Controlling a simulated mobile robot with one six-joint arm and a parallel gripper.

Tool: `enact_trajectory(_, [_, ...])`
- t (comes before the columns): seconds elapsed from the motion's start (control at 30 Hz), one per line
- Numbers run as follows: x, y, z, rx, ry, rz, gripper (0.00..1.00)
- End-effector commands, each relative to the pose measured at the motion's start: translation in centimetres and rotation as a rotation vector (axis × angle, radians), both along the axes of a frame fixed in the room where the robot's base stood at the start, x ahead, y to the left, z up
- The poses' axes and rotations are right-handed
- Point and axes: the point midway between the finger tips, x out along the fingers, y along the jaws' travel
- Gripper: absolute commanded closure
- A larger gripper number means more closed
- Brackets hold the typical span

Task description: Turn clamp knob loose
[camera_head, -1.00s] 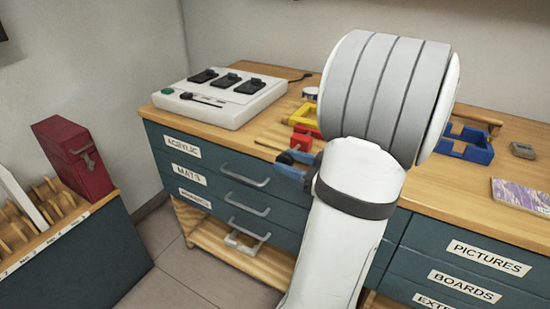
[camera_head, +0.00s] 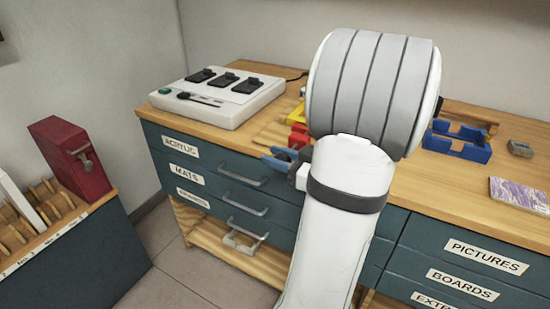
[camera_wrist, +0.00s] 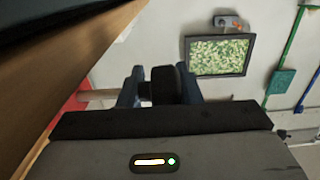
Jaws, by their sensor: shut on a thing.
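In the wrist view, a dark round knob (camera_wrist: 166,86) sits between the two blue fingers of my gripper (camera_wrist: 159,78), which is shut on it. A pale rod (camera_wrist: 97,95) runs left from the gripper to a red clamp part (camera_wrist: 70,108). In the head view, my gripper (camera_head: 284,158) is at the front edge of the workbench, just below the red clamp body (camera_head: 299,136). My own arm hides part of the clamp there, and the knob cannot be made out in that view.
The wooden worktop (camera_head: 445,182) carries a white control box (camera_head: 217,98) at left, a blue frame-like holder (camera_head: 457,143), a small grey block (camera_head: 520,148) and a purple patterned board (camera_head: 519,194) at right. Drawer handles (camera_head: 244,175) stick out below. A red box (camera_head: 70,158) stands far left.

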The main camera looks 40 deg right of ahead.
Motion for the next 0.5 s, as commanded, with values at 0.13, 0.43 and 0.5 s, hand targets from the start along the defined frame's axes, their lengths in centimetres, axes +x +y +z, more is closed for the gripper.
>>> enact_trajectory(0.13, [-0.04,0.94,-0.20,0.006,0.004,0.016,0.91])
enact_trajectory(0.43, [-0.11,0.68,-0.45,-0.014,0.050,0.016,0.92])
enact_trajectory(0.5, [-0.12,0.72,-0.56,-0.028,0.082,0.016,0.92])
